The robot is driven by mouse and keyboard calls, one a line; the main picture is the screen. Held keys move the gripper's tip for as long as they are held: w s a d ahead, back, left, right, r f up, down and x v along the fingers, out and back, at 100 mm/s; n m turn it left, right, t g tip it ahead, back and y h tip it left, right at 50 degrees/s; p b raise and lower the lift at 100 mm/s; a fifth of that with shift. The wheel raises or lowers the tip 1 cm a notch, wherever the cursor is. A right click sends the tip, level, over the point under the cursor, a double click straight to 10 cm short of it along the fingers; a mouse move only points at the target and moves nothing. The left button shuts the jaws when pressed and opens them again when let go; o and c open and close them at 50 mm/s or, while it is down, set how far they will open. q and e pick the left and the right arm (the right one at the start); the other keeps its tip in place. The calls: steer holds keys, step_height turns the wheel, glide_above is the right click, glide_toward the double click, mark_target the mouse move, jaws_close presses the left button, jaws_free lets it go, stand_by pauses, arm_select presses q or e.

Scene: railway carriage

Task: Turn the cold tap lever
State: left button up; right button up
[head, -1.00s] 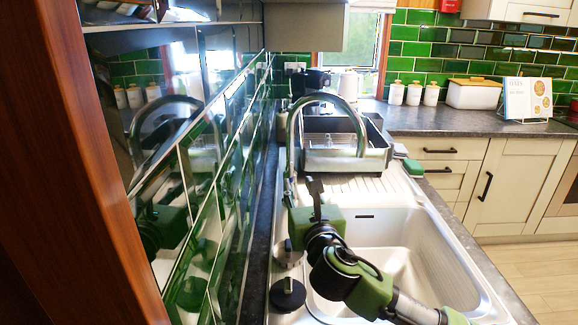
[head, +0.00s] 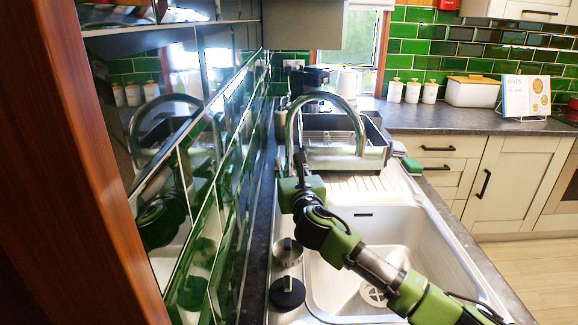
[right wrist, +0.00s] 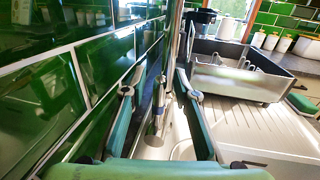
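The tap (head: 345,106) has a tall curved chrome spout at the back left of the steel sink. My right gripper (head: 302,165) is at the tap's lower part, beside the tiled wall. In the right wrist view its two fingers are apart (right wrist: 160,82), one on each side of a slim metal piece (right wrist: 158,103) that looks like the tap lever. The chrome tap column (right wrist: 174,50) rises just beyond. I cannot tell whether a finger touches the lever. In the head view the gripper hides the lever. My left gripper is not in view.
Green tiles (right wrist: 105,60) run close along the left. A sink bowl (head: 385,235) lies below my right arm. A round metal knob (head: 288,252) and a black plug (head: 287,292) sit at the sink's left edge. A dish rack (head: 345,158) stands behind the tap.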

jaws_close()
steer(key=shift+d+f+m+b, duration=0.3)
steer(key=shift+d+m+b, duration=0.15)
steer(key=shift+d+m, duration=0.4)
steer(key=d+m+t+b, duration=0.1)
steer(key=m, duration=0.1)
steer(key=shift+d+m, duration=0.35)
jaws_free()
